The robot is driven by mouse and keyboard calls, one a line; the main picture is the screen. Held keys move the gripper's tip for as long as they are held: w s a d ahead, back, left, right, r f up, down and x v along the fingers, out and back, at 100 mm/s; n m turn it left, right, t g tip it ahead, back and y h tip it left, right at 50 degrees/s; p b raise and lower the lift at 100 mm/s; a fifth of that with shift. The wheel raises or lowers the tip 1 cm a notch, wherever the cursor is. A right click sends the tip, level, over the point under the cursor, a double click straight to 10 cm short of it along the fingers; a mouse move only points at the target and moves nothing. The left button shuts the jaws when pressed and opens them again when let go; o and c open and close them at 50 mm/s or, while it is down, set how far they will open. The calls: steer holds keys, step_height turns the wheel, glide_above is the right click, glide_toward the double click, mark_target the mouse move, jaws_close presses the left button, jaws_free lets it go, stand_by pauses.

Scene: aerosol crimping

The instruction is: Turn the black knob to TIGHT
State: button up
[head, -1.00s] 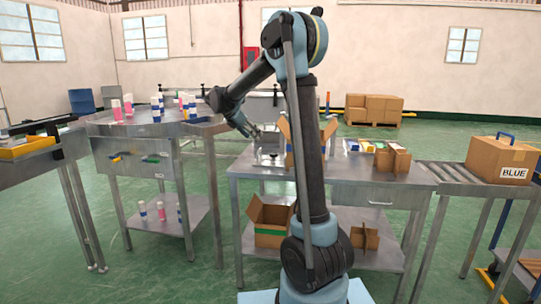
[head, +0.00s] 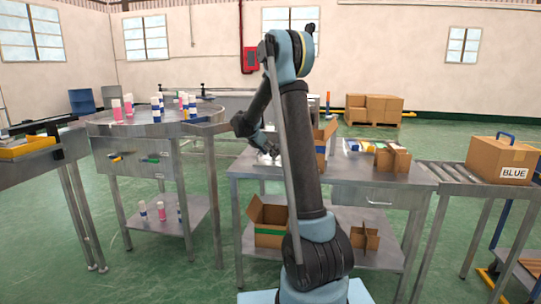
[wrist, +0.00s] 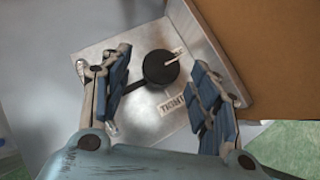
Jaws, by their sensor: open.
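The black knob (wrist: 160,68) is round and sits on a square metal plate (wrist: 140,50) in the wrist view. A TIGHT label (wrist: 173,103) is on the plate just below the knob. My gripper (wrist: 165,75) is open, with one blue-padded finger on each side of the knob; I cannot tell whether either touches it. In the head view my gripper (head: 264,150) is over the left part of the workbench (head: 345,184), and my arm hides much of the area.
A cardboard surface (wrist: 275,50) stands right of the plate in the wrist view. In the head view an open carton (head: 327,140) stands behind my arm. A slotted carton (head: 392,160) is farther right. A round table (head: 140,124) with several cans stands at left.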

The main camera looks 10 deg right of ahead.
steer(key=shift+w+d+f, duration=0.2)
steer(key=shift+d+f, duration=0.15)
steer(key=shift+f, duration=0.05)
